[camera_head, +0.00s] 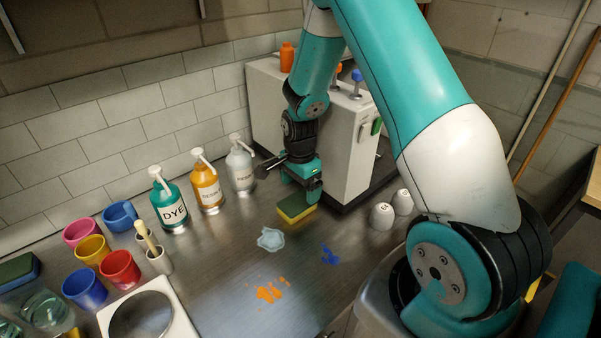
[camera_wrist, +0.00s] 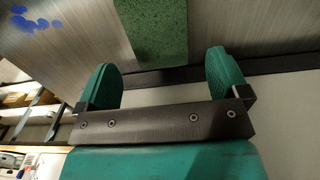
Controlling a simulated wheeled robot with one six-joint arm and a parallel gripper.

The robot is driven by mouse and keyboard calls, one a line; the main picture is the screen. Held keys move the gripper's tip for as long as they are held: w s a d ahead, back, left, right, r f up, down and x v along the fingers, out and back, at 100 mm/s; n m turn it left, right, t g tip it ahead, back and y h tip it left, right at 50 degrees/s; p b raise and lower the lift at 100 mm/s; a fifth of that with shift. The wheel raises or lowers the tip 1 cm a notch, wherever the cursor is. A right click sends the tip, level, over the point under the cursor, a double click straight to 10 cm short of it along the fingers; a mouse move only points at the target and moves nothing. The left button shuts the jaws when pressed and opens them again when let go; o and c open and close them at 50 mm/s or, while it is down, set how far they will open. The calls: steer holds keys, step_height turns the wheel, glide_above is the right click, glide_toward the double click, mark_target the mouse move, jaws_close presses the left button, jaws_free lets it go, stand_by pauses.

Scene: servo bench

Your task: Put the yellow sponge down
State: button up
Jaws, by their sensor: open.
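The yellow sponge (camera_head: 296,208) with a green top lies on the metal counter (camera_head: 225,262), at the foot of the white machine. In the wrist view its green face (camera_wrist: 158,30) shows at the top middle, cut off by the frame edge. My gripper (camera_head: 312,194) is just above and beside the sponge in the head view. In the wrist view my gripper (camera_wrist: 165,82) has its two green fingers wide apart, with the sponge beyond the gap between them. Whether a finger touches the sponge cannot be told.
The white machine (camera_head: 345,150) stands right behind my gripper. Pump bottles, including a teal DYE bottle (camera_head: 168,200), stand along the wall. Two white cups (camera_head: 382,216) are upside down at right. Orange (camera_head: 269,292), blue (camera_head: 328,256) and pale (camera_head: 270,239) spills mark the counter.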

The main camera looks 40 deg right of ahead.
mark_target(299, 200)
steer(key=s+a+r+n+y+b, duration=0.1)
steer(key=s+a+r+n, duration=0.3)
steer(key=a+r+n, duration=0.65)
steer(key=s+a+r+n+y, duration=0.1)
steer(key=s+a+r+n, duration=0.5)
steer(key=s, duration=0.3)
steer(key=s+a+r+n+y, duration=0.2)
steer(key=s+a+r+n, duration=0.4)
steer(key=s+n, duration=0.2)
steer(key=shift+s+a+r, duration=0.35)
steer(key=shift+s+a, duration=0.05)
steer(key=shift+s, duration=0.25)
